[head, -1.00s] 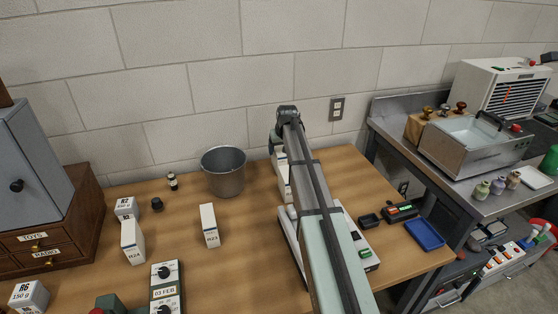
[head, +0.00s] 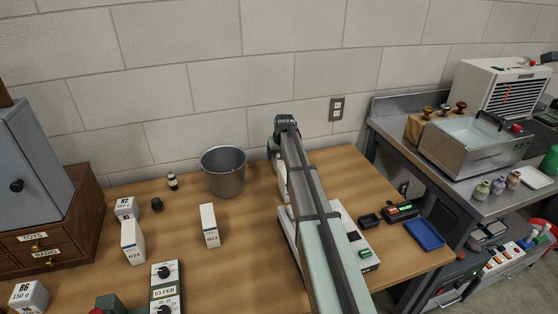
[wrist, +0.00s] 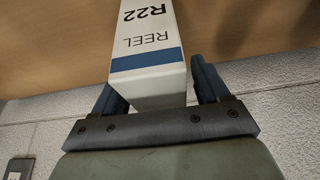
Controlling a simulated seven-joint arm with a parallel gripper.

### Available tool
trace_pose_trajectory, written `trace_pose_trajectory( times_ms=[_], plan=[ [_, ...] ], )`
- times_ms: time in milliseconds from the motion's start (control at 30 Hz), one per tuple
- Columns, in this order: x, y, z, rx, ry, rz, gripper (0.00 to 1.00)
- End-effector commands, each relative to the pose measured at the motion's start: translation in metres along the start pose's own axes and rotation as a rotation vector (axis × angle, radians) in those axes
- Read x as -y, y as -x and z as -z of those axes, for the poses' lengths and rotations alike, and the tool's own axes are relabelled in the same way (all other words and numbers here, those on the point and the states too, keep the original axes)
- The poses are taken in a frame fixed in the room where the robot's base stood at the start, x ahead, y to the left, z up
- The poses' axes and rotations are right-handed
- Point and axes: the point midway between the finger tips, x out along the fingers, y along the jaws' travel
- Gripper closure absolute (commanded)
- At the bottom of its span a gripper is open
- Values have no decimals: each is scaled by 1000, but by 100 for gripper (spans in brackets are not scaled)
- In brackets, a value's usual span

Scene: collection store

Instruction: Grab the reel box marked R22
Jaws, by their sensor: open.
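In the wrist view the white reel box (wrist: 148,50), with a blue band and the print "REEL R22", appears upside down. Its near end is between the two blue-grey fingers of my gripper (wrist: 158,78). The fingers stand apart, one on each side of the box, and a gap shows on the right. I cannot tell whether the left finger touches it. In the head view my gripper (head: 284,128) is at the back of the wooden table, near the wall. My arm hides most of what is below it; a white sliver shows beside the arm.
A metal bucket (head: 223,172) stands left of my arm. Other white boxes (head: 209,225) (head: 132,242) stand further left. A white flat device (head: 356,240) lies partly under my arm. A wooden drawer cabinet (head: 50,250) is at the left. Bare table lies between bucket and arm.

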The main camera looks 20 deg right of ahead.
Motion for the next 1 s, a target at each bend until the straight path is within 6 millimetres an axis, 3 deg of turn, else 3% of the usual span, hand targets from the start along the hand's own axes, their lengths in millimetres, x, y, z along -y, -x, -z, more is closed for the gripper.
trace_pose_trajectory(
  times_ms=[633,1000],
  plan=[
    [0,-4,-2,0,0,0,26],
    [0,-4,-2,0,0,0,61]
  ],
)
